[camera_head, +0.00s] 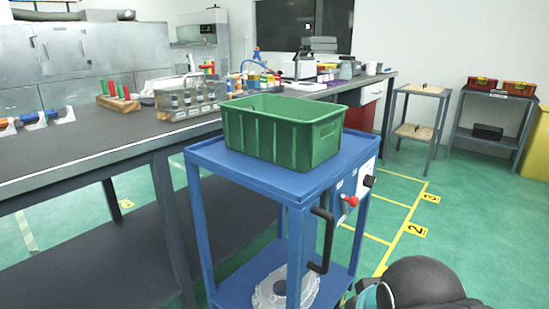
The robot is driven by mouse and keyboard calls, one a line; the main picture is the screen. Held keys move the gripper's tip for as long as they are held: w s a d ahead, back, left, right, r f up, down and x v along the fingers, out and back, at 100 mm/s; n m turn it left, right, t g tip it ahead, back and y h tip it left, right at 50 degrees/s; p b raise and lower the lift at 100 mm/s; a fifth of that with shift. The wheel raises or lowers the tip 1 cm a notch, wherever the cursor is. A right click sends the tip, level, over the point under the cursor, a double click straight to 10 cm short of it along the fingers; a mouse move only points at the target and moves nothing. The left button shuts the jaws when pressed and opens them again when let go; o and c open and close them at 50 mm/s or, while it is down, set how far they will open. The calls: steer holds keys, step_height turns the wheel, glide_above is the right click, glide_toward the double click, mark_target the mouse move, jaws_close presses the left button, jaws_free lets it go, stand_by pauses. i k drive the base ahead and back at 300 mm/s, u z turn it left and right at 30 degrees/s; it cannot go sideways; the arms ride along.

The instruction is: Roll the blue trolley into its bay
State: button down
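The blue trolley (268,181) stands upright in the middle of the view, close beside the long workbench on its left. A green crate (270,146) sits on its top shelf; I cannot see into its bottom. A black bar handle (329,240) is on its near right side, with a red knob (351,201) on the panel above. A pale metal casting (272,290) lies on the lower shelf. Yellow floor lines mark bays to the right, with number plates 2 (416,230) and 3 (432,198). My gripper's fingers are not in view; a dark rounded arm part shows at lower right.
The workbench (95,150) carries racks and tools along the left and back. A small shelved stand (418,90) and a dark table (490,93) with toolboxes stand at the back right. Green floor (470,220) is open to the right of the trolley.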

mark_target(345, 170)
steer(key=u, duration=1.05)
steer(key=k, duration=0.8)
steer(key=z, duration=1.25)
